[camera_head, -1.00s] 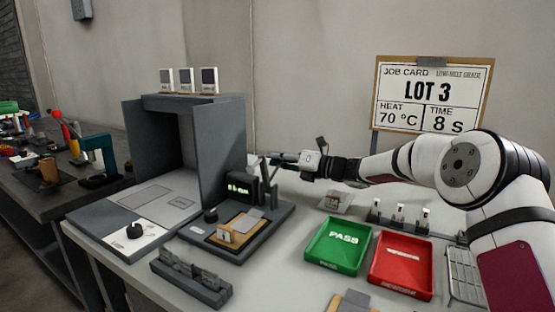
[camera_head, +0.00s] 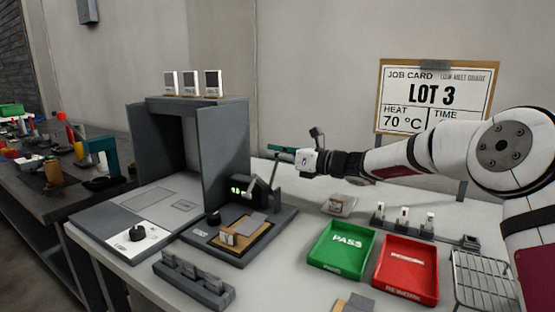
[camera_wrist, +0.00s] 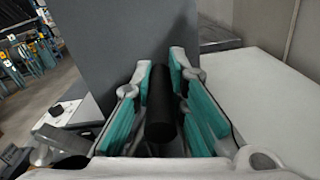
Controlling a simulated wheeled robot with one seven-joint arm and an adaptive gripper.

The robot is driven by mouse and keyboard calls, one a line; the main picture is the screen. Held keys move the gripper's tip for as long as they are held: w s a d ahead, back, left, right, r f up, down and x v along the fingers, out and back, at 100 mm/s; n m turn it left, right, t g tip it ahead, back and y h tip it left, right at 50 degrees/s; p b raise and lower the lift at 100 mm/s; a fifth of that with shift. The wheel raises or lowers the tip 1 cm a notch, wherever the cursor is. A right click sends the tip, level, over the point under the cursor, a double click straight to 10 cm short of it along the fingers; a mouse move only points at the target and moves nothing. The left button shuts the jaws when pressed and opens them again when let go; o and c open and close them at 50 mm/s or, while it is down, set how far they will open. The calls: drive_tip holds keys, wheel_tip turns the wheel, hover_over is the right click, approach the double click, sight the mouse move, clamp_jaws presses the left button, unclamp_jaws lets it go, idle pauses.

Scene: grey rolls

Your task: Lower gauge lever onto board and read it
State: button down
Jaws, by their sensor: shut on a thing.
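The gauge stands on a dark base plate (camera_head: 276,232), with a small black display (camera_head: 240,187) showing green digits too small to read. Its grey lever (camera_head: 276,178) stands raised and tilted beside the display. My gripper (camera_head: 282,150) is at the lever's upper end. In the wrist view, its teal-padded fingers are shut on the black lever handle (camera_wrist: 161,105). The brown board (camera_head: 255,240) lies on the base plate under the lever, with a flat grey piece (camera_head: 253,218) and a small pale-faced block on it. The lever is clear of the board.
A grey booth (camera_head: 225,150) stands left of the gauge, close to my gripper. Green PASS (camera_head: 341,240) and red REWORK (camera_head: 407,262) trays lie to the right. A grey rack (camera_head: 190,280) is in front. A LOT 3 job card (camera_head: 435,95) stands behind my arm.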

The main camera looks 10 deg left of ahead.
drive_tip(key=s+n+b, duration=0.1)
drive_tip(key=n+b, duration=0.1)
drive_tip(key=s+a+n+b, duration=0.1)
drive_tip(key=s+n+b, duration=0.3)
drive_tip(key=shift+s+a+r, duration=0.2)
drive_tip(key=shift+a+r, duration=0.1)
drive_tip(key=shift+a, duration=0.1)
drive_tip(key=shift+s+a+b, duration=0.25)
drive_tip(key=shift+s+b, duration=0.4)
drive_tip(key=shift+b, duration=0.1)
drive_tip(key=shift+f, duration=0.1)
drive_tip(key=c, duration=1.6)
unclamp_jaws()
drive_tip(key=shift+o, duration=0.2)
drive_tip(key=v, duration=1.2)
